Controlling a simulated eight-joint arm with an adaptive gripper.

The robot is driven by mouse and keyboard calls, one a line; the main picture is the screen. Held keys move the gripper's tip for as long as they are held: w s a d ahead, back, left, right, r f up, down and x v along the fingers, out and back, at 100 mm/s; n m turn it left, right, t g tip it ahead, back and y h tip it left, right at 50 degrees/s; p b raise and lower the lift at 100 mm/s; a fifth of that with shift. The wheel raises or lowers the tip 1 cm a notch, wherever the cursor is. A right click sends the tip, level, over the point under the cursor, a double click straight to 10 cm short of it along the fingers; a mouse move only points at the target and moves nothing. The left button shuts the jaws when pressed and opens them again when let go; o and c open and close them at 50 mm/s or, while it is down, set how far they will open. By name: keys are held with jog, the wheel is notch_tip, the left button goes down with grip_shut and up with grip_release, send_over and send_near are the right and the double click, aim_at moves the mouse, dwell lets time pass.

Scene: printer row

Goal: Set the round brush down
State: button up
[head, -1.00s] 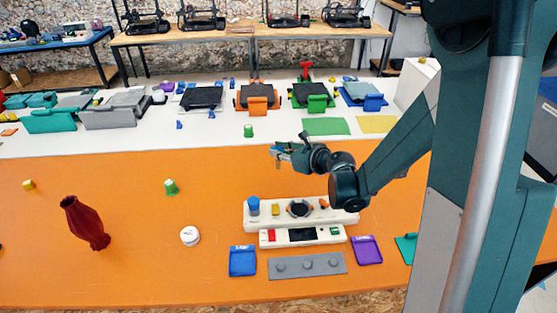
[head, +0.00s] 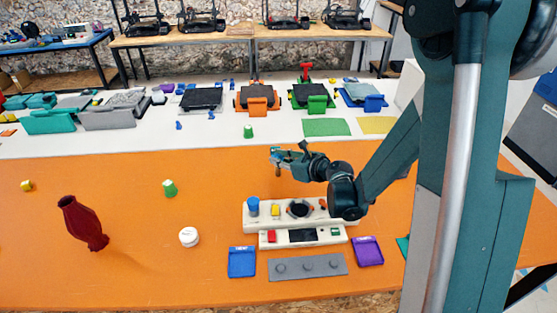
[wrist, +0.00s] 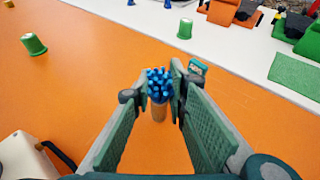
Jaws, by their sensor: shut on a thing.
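The round brush (wrist: 159,84) has a tuft of blue bristles and a paler handle. It sits between the fingertips of my gripper (wrist: 158,94) in the wrist view, bristles towards the camera and handle pointing down and away. In the head view my gripper (head: 277,156) is over the far part of the orange table (head: 130,265), behind the cream console. A small dark end of the brush (head: 278,171) shows below the fingers. I cannot tell whether it touches the table.
The cream console (head: 258,222) stands in front of my gripper. A blue tray (head: 242,263), grey holder (head: 330,268) and purple tray (head: 368,250) lie nearer. A red vase (head: 82,224), white round item (head: 189,237) and green spool (head: 169,188) stand left. Orange table around the gripper is clear.

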jog(key=shift+f, duration=0.15)
jog(key=o, duration=0.8)
jog(key=shift+r, duration=0.2)
jog(key=p+v, duration=0.2)
jog(key=v, duration=1)
